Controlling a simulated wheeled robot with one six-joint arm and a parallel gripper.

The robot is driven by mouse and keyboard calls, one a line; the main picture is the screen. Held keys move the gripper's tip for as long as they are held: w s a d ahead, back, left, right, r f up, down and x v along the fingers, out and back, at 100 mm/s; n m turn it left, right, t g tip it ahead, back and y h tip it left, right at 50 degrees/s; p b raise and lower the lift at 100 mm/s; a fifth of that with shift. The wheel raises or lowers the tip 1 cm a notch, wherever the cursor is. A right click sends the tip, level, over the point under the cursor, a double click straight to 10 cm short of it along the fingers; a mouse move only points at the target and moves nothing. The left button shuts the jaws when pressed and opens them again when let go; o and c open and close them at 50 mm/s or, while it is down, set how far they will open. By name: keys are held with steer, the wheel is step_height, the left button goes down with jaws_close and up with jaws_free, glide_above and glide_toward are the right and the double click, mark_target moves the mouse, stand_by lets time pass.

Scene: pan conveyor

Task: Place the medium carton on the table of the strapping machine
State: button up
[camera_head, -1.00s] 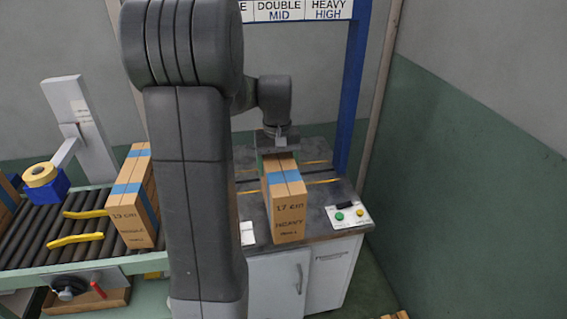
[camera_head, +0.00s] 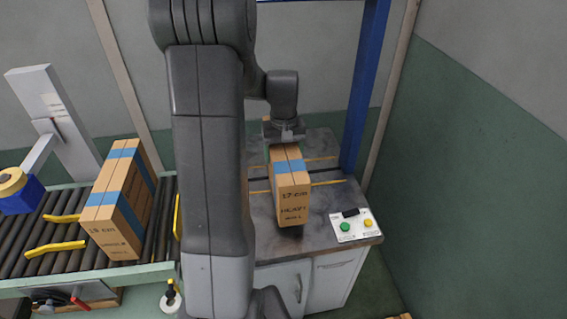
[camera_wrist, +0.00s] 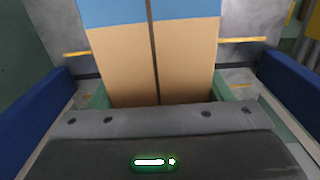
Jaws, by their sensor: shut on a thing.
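The carton is upright over the grey table (camera_head: 325,205) of the strapping machine. A dark patch shows under its near end; I cannot tell if it touches the table. The wrist view shows the carton (camera_wrist: 155,62) between the green fingers (camera_wrist: 160,97). The machine's blue frame (camera_head: 365,90) rises behind at the right.
Cartons (camera_head: 112,222) with blue tape stand on the roller conveyor (camera_head: 65,262) at left, near yellow guides (camera_head: 55,248). A button panel (camera_head: 354,226) sits at the table's front right corner. A tape roll on a blue block (camera_head: 20,195) is far left.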

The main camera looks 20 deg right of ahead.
steer(key=shift+f, duration=1.8)
steer(key=shift+f, duration=0.15)
steer(key=o, duration=1.9)
step_height(320, 180, up, 12)
steer(key=shift+r, duration=0.15)
